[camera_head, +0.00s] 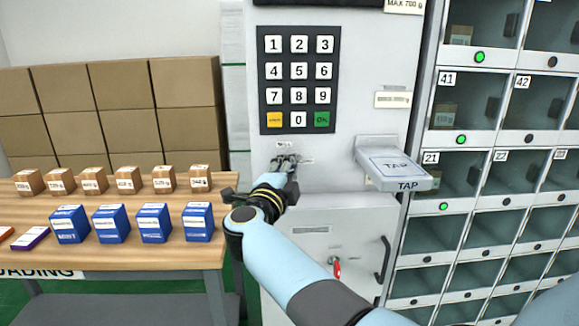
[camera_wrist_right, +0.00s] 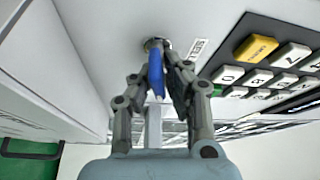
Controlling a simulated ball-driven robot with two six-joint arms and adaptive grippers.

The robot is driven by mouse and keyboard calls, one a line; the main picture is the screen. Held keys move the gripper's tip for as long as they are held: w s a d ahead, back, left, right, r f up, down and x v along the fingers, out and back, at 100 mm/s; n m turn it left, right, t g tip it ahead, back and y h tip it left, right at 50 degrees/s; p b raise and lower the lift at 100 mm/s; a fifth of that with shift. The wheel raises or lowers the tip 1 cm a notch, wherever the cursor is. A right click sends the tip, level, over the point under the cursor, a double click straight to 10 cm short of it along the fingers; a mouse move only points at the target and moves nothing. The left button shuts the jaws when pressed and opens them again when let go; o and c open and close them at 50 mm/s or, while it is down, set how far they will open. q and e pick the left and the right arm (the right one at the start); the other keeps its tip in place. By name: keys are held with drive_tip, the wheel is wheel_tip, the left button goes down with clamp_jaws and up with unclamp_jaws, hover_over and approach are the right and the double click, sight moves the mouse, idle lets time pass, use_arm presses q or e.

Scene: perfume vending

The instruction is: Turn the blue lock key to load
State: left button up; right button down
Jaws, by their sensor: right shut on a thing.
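The blue lock key (camera_wrist_right: 156,75) sits in a round lock on the white machine front in the right wrist view. My right gripper (camera_wrist_right: 168,62) has its fingers on either side of the key and is shut on it. In the head view my right gripper (camera_head: 285,162) is at the machine panel just below the keypad, and it hides the key there. A label beside the lock reads "SELL" (camera_wrist_right: 198,48) in the wrist view. My left gripper is not in view.
A keypad (camera_head: 299,80) is above the lock. A TAP reader (camera_head: 396,170) juts out to the right. A red key (camera_head: 337,268) is in a lower door. Lockers (camera_head: 470,100) stand at right. A wooden table (camera_head: 120,253) at left holds several boxes.

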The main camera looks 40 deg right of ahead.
drive_tip(key=shift+s+f+m+g+y+p, duration=0.2)
drive_tip(key=shift+f+m+g+y+p, duration=0.3)
drive_tip(key=shift+m, duration=0.8)
idle(5.4)
drive_tip(key=shift+f, duration=0.1)
idle(0.7)
drive_tip(key=c, duration=1.5)
unclamp_jaws()
drive_tip(key=shift+o, duration=0.5)
drive_tip(key=shift+r, duration=0.2)
drive_tip(key=shift+w, duration=0.1)
